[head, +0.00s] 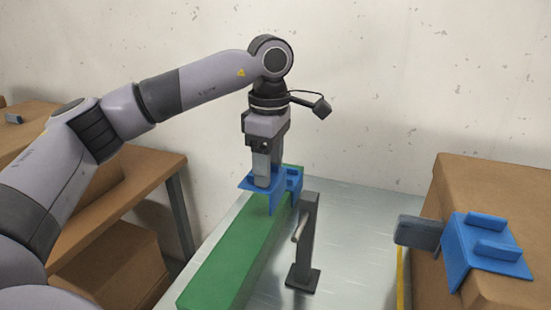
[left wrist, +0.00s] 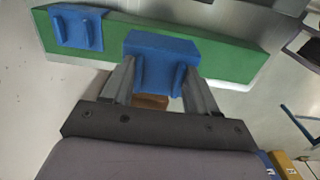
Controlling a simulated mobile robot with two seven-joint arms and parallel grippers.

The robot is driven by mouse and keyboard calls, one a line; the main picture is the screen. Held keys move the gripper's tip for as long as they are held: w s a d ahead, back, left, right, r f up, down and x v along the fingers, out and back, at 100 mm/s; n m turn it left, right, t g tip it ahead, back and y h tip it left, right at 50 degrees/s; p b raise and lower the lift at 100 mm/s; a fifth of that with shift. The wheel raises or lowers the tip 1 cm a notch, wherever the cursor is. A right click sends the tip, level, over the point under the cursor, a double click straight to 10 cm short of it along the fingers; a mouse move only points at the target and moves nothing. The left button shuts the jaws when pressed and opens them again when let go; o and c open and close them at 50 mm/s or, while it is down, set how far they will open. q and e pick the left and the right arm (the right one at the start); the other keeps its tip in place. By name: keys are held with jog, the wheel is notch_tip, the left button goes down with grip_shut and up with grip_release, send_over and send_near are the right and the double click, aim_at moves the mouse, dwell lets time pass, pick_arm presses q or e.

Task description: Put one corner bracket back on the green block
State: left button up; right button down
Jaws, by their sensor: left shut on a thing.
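The long green block (head: 225,265) lies on the metal table and runs away from me. My left gripper (head: 263,184) points down at its far end, shut on a blue corner bracket (head: 246,180). In the left wrist view this held bracket (left wrist: 160,48) is between the fingers and overlaps the green block (left wrist: 215,62); I cannot tell whether it touches. A second blue bracket (head: 294,180) shows beside it at the block's far end. It also shows in the left wrist view (left wrist: 72,28), at the block's left end. My right gripper is not in view.
A dark post with a bar (head: 305,240) stands close to the block's right side. At the right, a cardboard box (head: 490,185) carries another blue bracket (head: 470,262), with a dark grey piece (head: 418,233) beside it. The table (head: 355,250) is bare between post and box.

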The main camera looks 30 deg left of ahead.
pick_arm(q)
jog(key=shift+s+f+b, duration=0.15)
jog(key=shift+f+b, duration=0.25)
jog(key=shift+f, duration=0.15)
jog(key=b, duration=0.4)
send_over(269, 219)
notch_tip(269, 219, down, 4)
jog(key=shift+f, duration=0.1)
jog(key=shift+f+b, duration=0.7)
jog(key=shift+f, duration=1.05)
jog(key=shift+f, duration=0.4)
jog(key=o, duration=1.4)
jog(key=shift+c, duration=0.2)
jog(key=shift+p, duration=0.3)
